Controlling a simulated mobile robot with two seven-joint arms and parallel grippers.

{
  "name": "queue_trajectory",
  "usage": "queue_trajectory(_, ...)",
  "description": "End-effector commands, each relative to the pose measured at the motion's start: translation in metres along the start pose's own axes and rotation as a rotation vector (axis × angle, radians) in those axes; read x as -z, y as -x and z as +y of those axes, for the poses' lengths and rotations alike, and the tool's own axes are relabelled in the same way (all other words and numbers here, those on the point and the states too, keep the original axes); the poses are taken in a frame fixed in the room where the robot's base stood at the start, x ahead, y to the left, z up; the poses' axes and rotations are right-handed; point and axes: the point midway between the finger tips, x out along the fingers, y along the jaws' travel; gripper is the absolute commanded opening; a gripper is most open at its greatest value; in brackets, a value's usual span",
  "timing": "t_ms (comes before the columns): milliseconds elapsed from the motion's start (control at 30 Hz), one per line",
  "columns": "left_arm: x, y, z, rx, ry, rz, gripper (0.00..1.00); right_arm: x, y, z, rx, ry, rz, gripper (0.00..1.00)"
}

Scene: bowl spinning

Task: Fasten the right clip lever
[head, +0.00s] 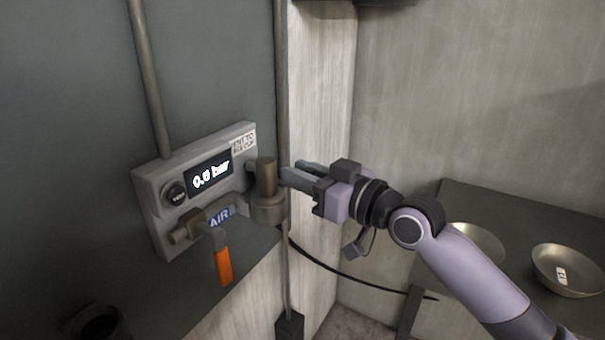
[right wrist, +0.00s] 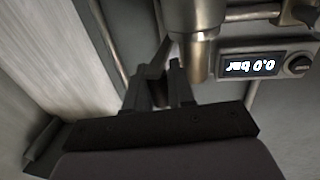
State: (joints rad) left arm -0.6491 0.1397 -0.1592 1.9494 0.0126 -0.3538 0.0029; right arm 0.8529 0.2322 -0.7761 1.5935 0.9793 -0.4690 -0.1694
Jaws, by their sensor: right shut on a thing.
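A brass coupling (head: 267,208) with an upright cylinder on top juts from the right end of the wall unit. My right gripper (head: 289,174) comes in from the right and its fingertips are at the coupling's right side. In the right wrist view the fingers (right wrist: 172,72) are close together beside the metal coupling (right wrist: 197,42). They are shut on the right clip lever, which is mostly hidden between them, so its angle cannot be told. My left gripper is not in view.
The wall unit (head: 150,190) has a display (head: 209,177) reading about 0.0 bar, an AIR label and an orange-handled valve (head: 223,266) hanging down. A vertical pipe (head: 281,80) runs behind the coupling. A dark table (head: 480,205) at right holds metal bowls (head: 567,270). A black hose (head: 350,277) hangs below.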

Motion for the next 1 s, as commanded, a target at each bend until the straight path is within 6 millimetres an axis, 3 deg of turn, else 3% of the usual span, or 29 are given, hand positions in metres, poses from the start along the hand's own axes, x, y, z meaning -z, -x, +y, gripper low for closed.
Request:
queue_trajectory(167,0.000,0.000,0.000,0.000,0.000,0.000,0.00,-0.002,0.001,0.003,-0.005,0.000,-0.005,0.00)
queue_trajectory(200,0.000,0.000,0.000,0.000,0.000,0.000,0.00,-0.002,0.001,0.003,-0.005,0.000,-0.005,0.26)
queue_trajectory(233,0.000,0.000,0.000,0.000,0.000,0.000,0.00,-0.002,0.001,0.003,-0.005,0.000,-0.005,0.29)
queue_trajectory(600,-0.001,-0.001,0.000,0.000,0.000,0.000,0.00,-0.002,0.005,0.002,-0.003,0.000,-0.002,0.29)
queue_trajectory(1000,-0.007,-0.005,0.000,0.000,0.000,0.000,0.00,-0.003,0.056,0.003,-0.006,0.001,-0.004,0.29)
